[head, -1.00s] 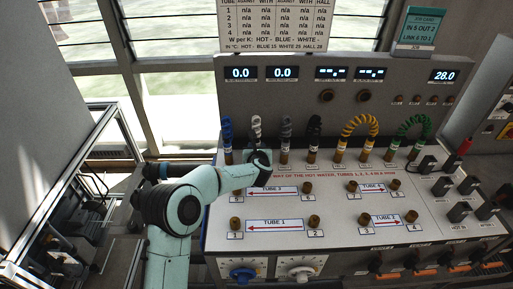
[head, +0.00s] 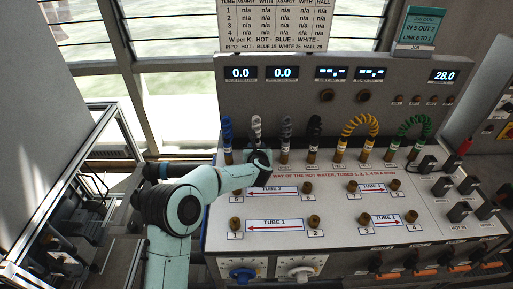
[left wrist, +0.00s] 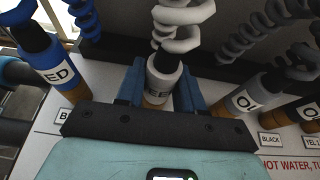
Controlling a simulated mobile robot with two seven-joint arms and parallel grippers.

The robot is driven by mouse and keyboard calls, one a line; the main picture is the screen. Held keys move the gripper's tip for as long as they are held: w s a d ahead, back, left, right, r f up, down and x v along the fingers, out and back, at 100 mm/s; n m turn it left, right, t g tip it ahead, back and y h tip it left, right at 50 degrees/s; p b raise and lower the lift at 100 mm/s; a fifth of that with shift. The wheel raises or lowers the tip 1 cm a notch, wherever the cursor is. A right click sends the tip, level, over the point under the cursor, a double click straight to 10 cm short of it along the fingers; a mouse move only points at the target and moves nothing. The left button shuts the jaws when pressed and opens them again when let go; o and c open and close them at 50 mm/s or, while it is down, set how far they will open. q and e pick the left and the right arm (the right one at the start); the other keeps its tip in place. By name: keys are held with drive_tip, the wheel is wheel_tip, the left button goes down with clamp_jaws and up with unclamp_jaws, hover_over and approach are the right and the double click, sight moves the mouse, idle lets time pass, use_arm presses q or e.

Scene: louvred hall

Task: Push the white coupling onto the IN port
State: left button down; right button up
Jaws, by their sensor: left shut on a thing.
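The white coupling (left wrist: 165,72) hangs on a white coiled hose, which also shows in the head view (head: 256,130). It stands upright in the back row of parked couplings, over a brass stub. My left gripper (left wrist: 160,92) has its blue fingers shut on it, one on each side; in the head view the gripper (head: 259,158) reaches in from the left. A job card (head: 419,28) reads IN 5 OUT 2. The brass port at the left (head: 237,189), whose small label looks like 5, is on the panel in front of the gripper. My right gripper is not in view.
A blue coupling (left wrist: 53,68) stands close left of the gripper and a grey one (left wrist: 245,92) close right. Black, yellow and green hoses (head: 414,125) continue the row rightward. Several brass ports (head: 313,221) stand on the panel. Knobs (head: 243,273) line the front.

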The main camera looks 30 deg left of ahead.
sight(257, 142)
use_arm(q)
drive_tip(key=shift+r, duration=0.15)
drive_tip(key=shift+r, duration=0.25)
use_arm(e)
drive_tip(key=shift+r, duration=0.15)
use_arm(q)
drive_tip(key=shift+r, duration=0.1)
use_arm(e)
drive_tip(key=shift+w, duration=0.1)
use_arm(q)
wheel_tip(257, 142, up, 6)
drive_tip(key=shift+r+p, duration=0.1)
drive_tip(key=shift+p, duration=1.15)
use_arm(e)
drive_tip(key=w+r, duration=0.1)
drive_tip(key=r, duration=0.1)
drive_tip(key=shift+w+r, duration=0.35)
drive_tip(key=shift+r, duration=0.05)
use_arm(q)
drive_tip(key=shift+d, duration=0.1)
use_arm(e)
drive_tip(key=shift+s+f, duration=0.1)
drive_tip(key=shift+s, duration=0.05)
